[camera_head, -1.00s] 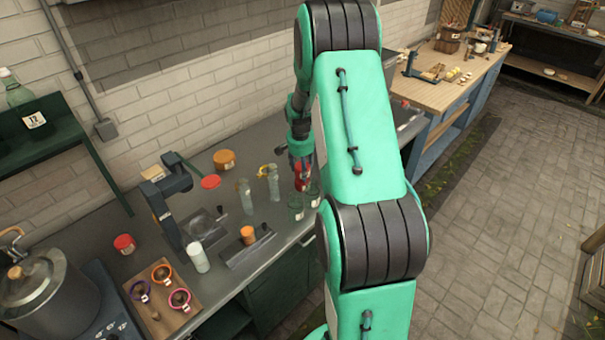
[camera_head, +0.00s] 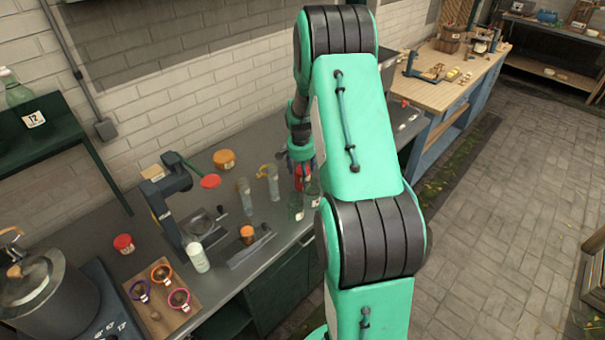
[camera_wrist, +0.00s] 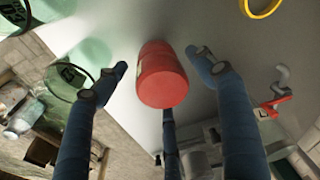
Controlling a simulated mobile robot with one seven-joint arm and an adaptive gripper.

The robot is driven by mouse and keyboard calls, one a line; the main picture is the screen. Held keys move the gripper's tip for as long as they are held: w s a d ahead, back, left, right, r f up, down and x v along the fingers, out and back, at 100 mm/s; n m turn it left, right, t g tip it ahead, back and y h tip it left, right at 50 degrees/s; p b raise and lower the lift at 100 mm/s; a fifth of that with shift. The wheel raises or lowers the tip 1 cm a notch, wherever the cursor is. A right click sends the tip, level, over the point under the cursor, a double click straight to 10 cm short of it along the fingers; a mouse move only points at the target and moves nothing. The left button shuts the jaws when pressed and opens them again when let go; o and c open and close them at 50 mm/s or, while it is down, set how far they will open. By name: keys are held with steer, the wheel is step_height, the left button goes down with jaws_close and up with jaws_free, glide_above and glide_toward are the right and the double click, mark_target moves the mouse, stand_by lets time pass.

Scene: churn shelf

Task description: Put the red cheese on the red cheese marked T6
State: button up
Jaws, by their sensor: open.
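A red cylinder, seemingly the red cheese (camera_wrist: 162,78), stands between the spread fingers of my gripper (camera_wrist: 157,66) in the wrist view. A pale label shows on its side, but its text is unreadable. The fingers are open, with gaps beside it. In the head view my gripper (camera_head: 301,165) is over the bench and partly covers the red cylinder (camera_head: 301,181). Other red things are a round red disc (camera_head: 210,181) on the bench and a red-topped piece (camera_head: 123,243) further left. No T6 mark is readable.
Green glass vessels stand close to my gripper, one at left in the wrist view (camera_wrist: 84,68) and one in the head view (camera_head: 295,207). Clear glasses (camera_head: 245,196), an orange cylinder (camera_head: 247,235) and a white bottle (camera_head: 198,257) stand left. A dark stand (camera_head: 166,212) rises behind.

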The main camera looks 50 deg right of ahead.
mark_target(301, 173)
steer(key=shift+r, duration=0.1)
step_height(301, 173, up, 12)
steer(key=a+p, duration=0.1)
steer(key=shift+s+a, duration=0.25)
steer(key=shift+s, duration=0.15)
stand_by(0.7)
steer(key=s+a+r+n+t, duration=0.1)
steer(key=s+a+r+n, duration=0.2)
steer(key=a+r, duration=0.8)
steer(key=s+a+r+n+t, duration=0.1)
steer(key=s+a+r+n, duration=0.2)
steer(key=a+r, duration=0.8)
steer(key=s+a+r+n+t, duration=0.1)
steer(key=s+a+n, duration=0.2)
steer(key=s+a, duration=0.7)
steer(key=s+a+r+n+t+y, duration=0.1)
steer(key=s+a+n, duration=0.3)
steer(key=s+a, duration=0.7)
steer(key=shift+a+r+t, duration=0.4)
steer(key=shift+a+r, duration=0.05)
steer(key=shift+r, duration=0.3)
